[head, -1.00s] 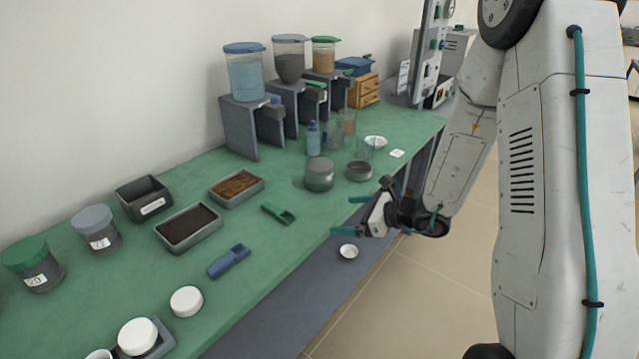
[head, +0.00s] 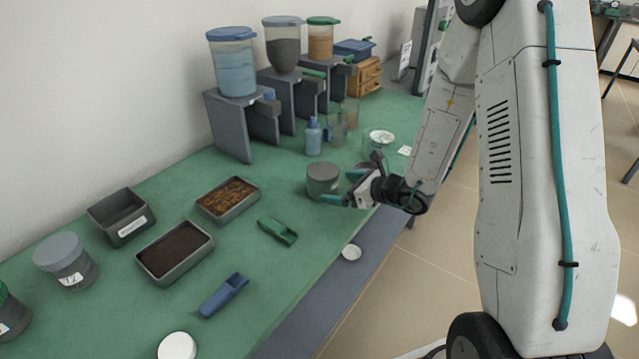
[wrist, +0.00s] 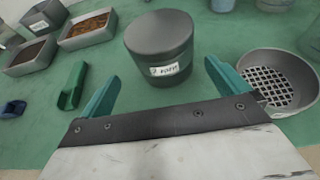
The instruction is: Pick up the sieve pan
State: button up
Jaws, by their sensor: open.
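The sieve pan (wrist: 279,80) is a round grey pan with a mesh bottom, on the green bench at the right of the wrist view. It lies to the right of my gripper's right finger. In the head view my gripper and wrist hide most or all of it. My gripper (head: 338,187) is open and empty, with teal fingers, low over the bench's front edge. In the wrist view a grey lidded jar (wrist: 160,50) with a white label stands ahead of the gap between the fingers (wrist: 161,72).
The jar (head: 322,179) stands close to my fingers. Glass beakers (head: 337,126), a blue bottle (head: 313,138) and a white dish (head: 379,138) stand behind. A green scoop (head: 277,231), a blue scoop (head: 223,295) and two filled trays (head: 228,213) lie to the left.

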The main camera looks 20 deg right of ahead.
jog(key=x, duration=0.7)
jog(key=shift+w+d+f, duration=0.15)
jog(key=shift+w+d, duration=0.05)
jog(key=shift+d, duration=0.1)
jog(key=c, duration=1.2)
